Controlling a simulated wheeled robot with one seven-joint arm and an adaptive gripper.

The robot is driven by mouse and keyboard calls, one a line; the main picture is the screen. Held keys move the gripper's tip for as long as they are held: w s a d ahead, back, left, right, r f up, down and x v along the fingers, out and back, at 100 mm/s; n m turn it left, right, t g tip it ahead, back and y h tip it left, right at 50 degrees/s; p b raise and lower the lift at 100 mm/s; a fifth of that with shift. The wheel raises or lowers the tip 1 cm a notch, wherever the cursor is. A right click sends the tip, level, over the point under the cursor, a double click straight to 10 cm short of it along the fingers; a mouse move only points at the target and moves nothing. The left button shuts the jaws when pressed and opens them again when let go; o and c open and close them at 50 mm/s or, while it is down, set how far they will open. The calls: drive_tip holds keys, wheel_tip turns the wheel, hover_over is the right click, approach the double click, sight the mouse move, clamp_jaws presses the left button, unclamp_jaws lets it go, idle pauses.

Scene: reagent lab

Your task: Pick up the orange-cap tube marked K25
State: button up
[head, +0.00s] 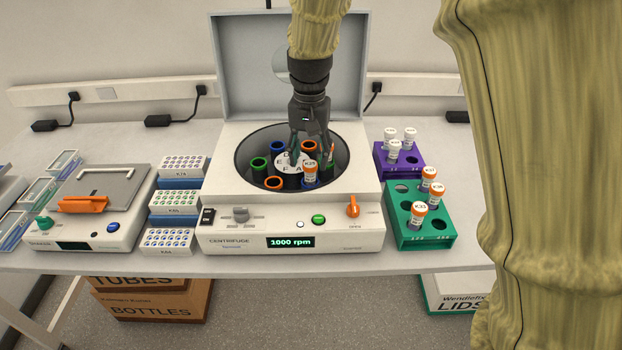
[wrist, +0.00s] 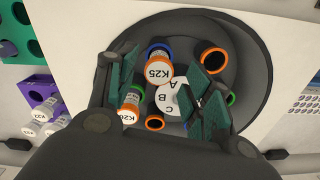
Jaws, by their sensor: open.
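The orange-cap tube marked K25 (wrist: 157,70) stands in a blue-ringed slot of the centrifuge rotor; in the head view it (head: 310,170) is at the rotor's near side. My gripper (head: 311,152) points down into the centrifuge bowl. In the wrist view its open fingers (wrist: 163,92) lie left and right of K25, with nothing held. I cannot tell whether a finger touches the tube. A second orange-cap tube, K26 (wrist: 129,106), stands in a green-ringed slot close to the left finger; in the head view my gripper mostly hides it.
The centrifuge (head: 225,241) has its lid (head: 235,65) raised behind my arm; its display reads 1000 rpm. Other rotor slots, such as an orange-ringed one (wrist: 214,58), look empty. A green rack (head: 440,232) with orange-cap tubes and a purple rack (head: 410,169) with white-cap tubes stand at the right.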

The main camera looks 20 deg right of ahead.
sight(311, 165)
drive_tip(key=shift+w+f, duration=0.65)
drive_tip(key=shift+f, duration=0.05)
drive_tip(key=shift+w+f+p, duration=0.15)
drive_tip(key=shift+f+p, duration=0.15)
drive_tip(key=shift+f, duration=0.05)
drive_tip(key=shift+s+d+f+p, duration=0.15)
drive_tip(key=shift+s+f+p, duration=0.3)
drive_tip(key=shift+s+f, duration=0.55)
drive_tip(key=shift+w+f, duration=0.3)
drive_tip(key=shift+f, duration=0.2)
drive_tip(key=shift+w+f, duration=0.3)
drive_tip(key=shift+f, duration=0.2)
drive_tip(key=shift+s+r, duration=0.2)
drive_tip(key=shift+s, duration=0.1)
drive_tip(key=shift+w+f, duration=0.1)
drive_tip(key=shift+w, duration=0.1)
drive_tip(key=c, duration=0.7)
drive_tip(key=shift+s, duration=0.1)
drive_tip(key=shift+c, duration=0.2)
